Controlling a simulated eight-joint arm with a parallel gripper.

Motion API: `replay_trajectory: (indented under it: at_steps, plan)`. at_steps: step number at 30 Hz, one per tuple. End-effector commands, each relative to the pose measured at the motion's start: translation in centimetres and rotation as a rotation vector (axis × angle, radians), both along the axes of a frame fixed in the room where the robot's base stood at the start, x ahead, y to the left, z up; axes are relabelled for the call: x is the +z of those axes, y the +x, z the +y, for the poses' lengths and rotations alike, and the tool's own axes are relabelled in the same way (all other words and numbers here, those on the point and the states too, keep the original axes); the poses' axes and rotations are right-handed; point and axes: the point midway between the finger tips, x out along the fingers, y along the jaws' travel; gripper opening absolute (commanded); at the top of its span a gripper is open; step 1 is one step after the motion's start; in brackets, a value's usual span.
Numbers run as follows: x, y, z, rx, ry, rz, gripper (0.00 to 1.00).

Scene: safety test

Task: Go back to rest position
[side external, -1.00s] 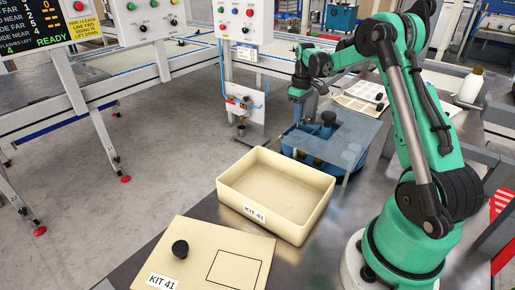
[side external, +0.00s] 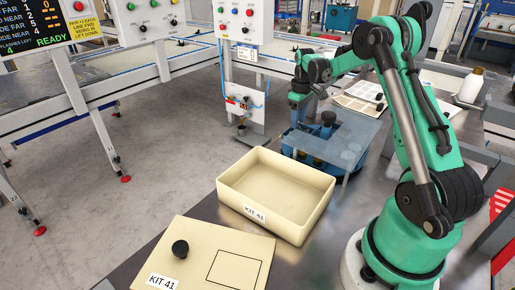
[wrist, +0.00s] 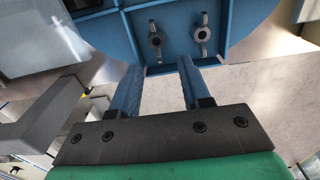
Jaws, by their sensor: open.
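My gripper (side external: 300,117) points down at the far left side of the blue fixture (side external: 310,145), beyond the open cream box. In the side view its fingertips are small and blend with the fixture. In the wrist view the two blue fingers of my gripper (wrist: 159,63) stand apart with nothing between them. Ahead of them is a blue plate (wrist: 180,58) with two metal wing nuts, one left (wrist: 156,40) and one right (wrist: 203,34). I cannot tell whether the fingertips touch the plate.
The empty cream box (side external: 232,197) labelled KIT 41 sits on the metal table (side external: 318,232). A cream lid (side external: 207,238) with a black knob (side external: 180,248) lies in front. A white bottle (side external: 469,86) and papers (side external: 358,97) are behind. A post with a control box (side external: 242,22) stands nearby.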

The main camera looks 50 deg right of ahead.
Motion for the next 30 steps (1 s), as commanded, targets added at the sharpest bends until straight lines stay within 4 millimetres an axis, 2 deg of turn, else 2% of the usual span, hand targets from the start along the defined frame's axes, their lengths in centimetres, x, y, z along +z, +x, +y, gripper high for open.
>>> replay_trajectory:
  at_steps: [12,16,20,23,27,30]
  plan:
    - [5.2,0.0,0.1,0.001,-0.001,-0.001,0.42]
    - [6.6,0.4,1.7,0.005,-0.018,-0.023,0.42]
    - [8.8,1.0,5.7,0.012,-0.057,-0.088,0.42]
    - [10.5,0.9,9.7,0.013,-0.085,-0.161,0.42]
    - [11.9,-0.3,15.1,0.014,-0.104,-0.274,0.42]
    - [12.2,-1.7,18.6,0.016,-0.101,-0.357,0.42]
